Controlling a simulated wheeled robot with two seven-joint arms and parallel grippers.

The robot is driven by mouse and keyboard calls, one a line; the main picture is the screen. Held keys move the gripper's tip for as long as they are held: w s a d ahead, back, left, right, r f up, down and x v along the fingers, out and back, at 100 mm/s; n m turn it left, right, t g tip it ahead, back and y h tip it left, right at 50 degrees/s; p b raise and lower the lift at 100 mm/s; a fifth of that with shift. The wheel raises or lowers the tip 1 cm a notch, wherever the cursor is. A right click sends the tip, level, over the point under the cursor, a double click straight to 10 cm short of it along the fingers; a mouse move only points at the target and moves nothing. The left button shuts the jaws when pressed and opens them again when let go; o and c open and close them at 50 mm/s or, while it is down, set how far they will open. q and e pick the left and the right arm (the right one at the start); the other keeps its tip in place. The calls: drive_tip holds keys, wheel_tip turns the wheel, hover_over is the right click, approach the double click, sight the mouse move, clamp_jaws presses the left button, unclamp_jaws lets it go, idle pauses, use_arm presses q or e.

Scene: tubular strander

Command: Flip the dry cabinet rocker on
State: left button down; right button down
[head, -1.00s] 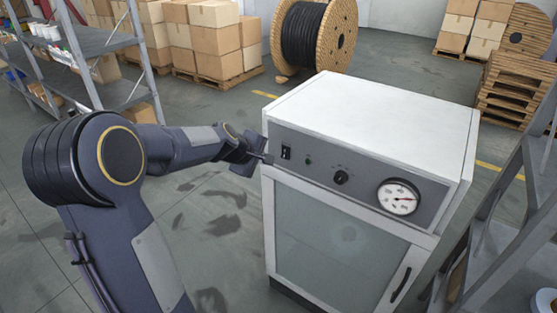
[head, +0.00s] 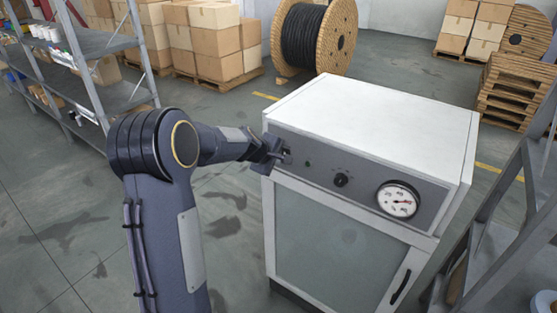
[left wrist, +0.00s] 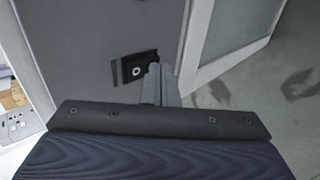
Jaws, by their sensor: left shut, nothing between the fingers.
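The dry cabinet (head: 368,115) is a white box with a grey front panel and a glazed door. Its black rocker (left wrist: 138,68) shows in the left wrist view, on the grey panel just beyond my fingertips. In the head view my gripper hides most of the rocker. My left gripper (head: 284,156) is shut and empty, in front of the panel's left end. In the left wrist view its closed fingers (left wrist: 160,82) are at the rocker's right edge; I cannot tell whether they touch it. My right gripper is not in view.
The panel also carries a small green lamp (head: 308,163), a black knob (head: 341,180) and a round gauge (head: 398,200). A grey shelf rack (head: 105,65) stands at left. Grey metal framing (head: 500,230) stands close at right. Open floor lies left of the cabinet.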

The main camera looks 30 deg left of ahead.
use_arm(q)
drive_tip(key=shift+w+b, duration=0.15)
drive_tip(key=shift+b, duration=0.5)
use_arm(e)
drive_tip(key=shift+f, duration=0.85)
use_arm(q)
drive_tip(key=shift+r+p, duration=0.7)
drive_tip(key=shift+r, duration=0.1)
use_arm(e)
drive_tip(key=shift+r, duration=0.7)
